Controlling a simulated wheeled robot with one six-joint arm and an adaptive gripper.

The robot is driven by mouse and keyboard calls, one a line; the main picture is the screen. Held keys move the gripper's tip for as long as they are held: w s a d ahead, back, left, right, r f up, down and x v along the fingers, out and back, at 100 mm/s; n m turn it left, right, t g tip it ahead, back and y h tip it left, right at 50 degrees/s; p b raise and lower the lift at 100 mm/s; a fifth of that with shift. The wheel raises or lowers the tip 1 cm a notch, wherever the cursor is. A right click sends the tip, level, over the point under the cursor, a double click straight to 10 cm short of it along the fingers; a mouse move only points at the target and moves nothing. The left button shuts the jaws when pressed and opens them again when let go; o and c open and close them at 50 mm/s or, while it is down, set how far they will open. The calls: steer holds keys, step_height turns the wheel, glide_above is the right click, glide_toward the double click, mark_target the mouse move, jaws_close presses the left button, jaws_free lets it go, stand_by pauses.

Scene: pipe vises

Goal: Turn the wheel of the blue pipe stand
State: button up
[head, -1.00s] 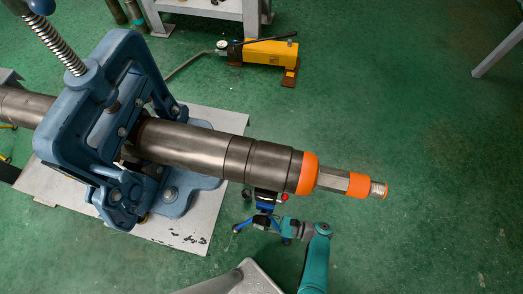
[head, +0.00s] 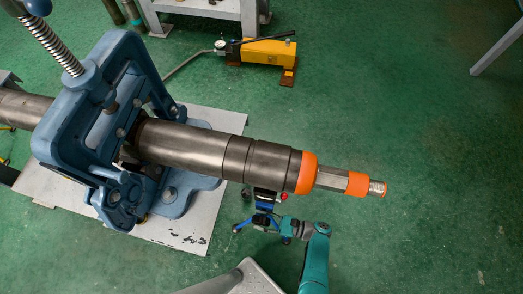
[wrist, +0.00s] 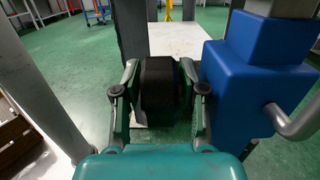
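The blue pipe stand (head: 264,209) shows only in small part in the head view, under the grey pipe (head: 265,165) near its orange collar; the pipe hides most of it. In the wrist view its blue block (wrist: 262,85) fills the right side, with a grey bent handle (wrist: 297,124). A black wheel-like part (wrist: 159,88) stands upright between the fingers of my gripper (wrist: 160,77). The fingers are spread, one on each side of it. Whether they touch it is unclear. In the head view my arm comes from below and ends beside the stand.
A large blue pipe vise (head: 75,130) holds the pipe at the left, on a light base plate (head: 185,235). A yellow pump (head: 268,52) stands on the floor behind. A grey post (wrist: 40,80) is close at the left in the wrist view.

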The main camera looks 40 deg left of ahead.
steer(key=v, duration=0.7)
steer(key=shift+w+d, duration=0.15)
steer(key=shift+d, duration=0.1)
stand_by(0.4)
steer(key=s+d+f+n+t+h, duration=0.2)
steer(key=s+f+t+h, duration=0.3)
steer(key=h, duration=0.3)
steer(key=w+a+r+t+h, duration=0.1)
steer(key=a+r, duration=0.1)
steer(key=r, duration=0.2)
steer(key=a+r+m+h, duration=0.1)
steer(key=r, duration=0.4)
steer(key=w+a+r+m+t+h, duration=0.1)
steer(key=a+r+h, duration=0.1)
steer(key=r, duration=0.3)
steer(key=shift+w+a+r+t, duration=0.2)
steer(key=shift+w+a+t, duration=0.1)
steer(key=shift+w+a, duration=0.05)
steer(key=x, duration=1)
steer(key=shift+s+a+f, duration=0.1)
steer(key=shift+f, duration=0.25)
